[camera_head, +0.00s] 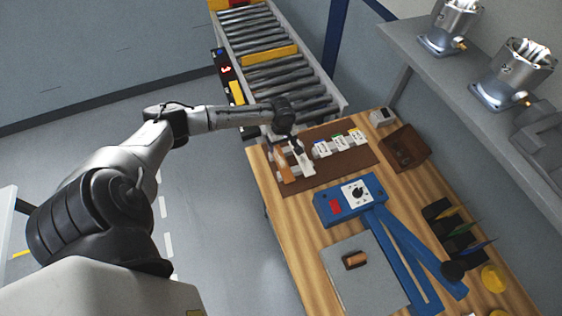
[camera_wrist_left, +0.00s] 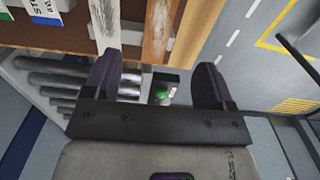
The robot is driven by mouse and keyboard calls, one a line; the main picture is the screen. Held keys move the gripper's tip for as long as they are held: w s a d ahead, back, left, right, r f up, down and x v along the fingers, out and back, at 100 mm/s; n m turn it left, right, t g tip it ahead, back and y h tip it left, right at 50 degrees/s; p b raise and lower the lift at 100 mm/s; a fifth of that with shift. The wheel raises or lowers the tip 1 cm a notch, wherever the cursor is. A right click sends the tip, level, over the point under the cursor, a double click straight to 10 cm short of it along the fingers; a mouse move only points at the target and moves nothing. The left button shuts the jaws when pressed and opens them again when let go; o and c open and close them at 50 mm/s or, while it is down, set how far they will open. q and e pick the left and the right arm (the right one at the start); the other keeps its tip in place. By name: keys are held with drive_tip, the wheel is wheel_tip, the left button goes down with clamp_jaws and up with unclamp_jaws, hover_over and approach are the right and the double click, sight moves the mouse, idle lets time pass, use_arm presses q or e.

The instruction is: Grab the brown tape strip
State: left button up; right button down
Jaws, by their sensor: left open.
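The brown tape strip (camera_head: 285,165) lies at the left end of the brown mat (camera_head: 325,175) on the wooden bench, beside a white strip (camera_head: 301,158). In the left wrist view the brown strip (camera_wrist_left: 159,28) runs up the picture, with the white strip (camera_wrist_left: 104,22) to its left. My left gripper (camera_head: 286,138) is over the mat's back left edge, near the strips' far ends. In the wrist view my left gripper (camera_wrist_left: 157,66) is open and empty, and the brown strip's near end appears between its fingertips. I cannot tell the height gap. My right gripper is not in view.
Small white labelled boxes (camera_head: 321,149) stand on the mat to the right. A roller conveyor (camera_head: 272,60) adjoins the bench's back. A blue device (camera_head: 349,199) and a grey plate (camera_head: 362,279) lie nearer. A shelf with metal housings (camera_head: 512,75) overhangs the right side.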

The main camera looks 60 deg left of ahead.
sight(281, 162)
use_arm(q)
wheel_tip(281, 162, down, 11)
drive_tip(key=shift+a+f, duration=0.1)
drive_tip(key=shift+f, duration=0.05)
idle(0.5)
drive_tip(key=shift+c, duration=0.2)
drive_tip(key=c, duration=1)
drive_tip(key=shift+o, duration=0.2)
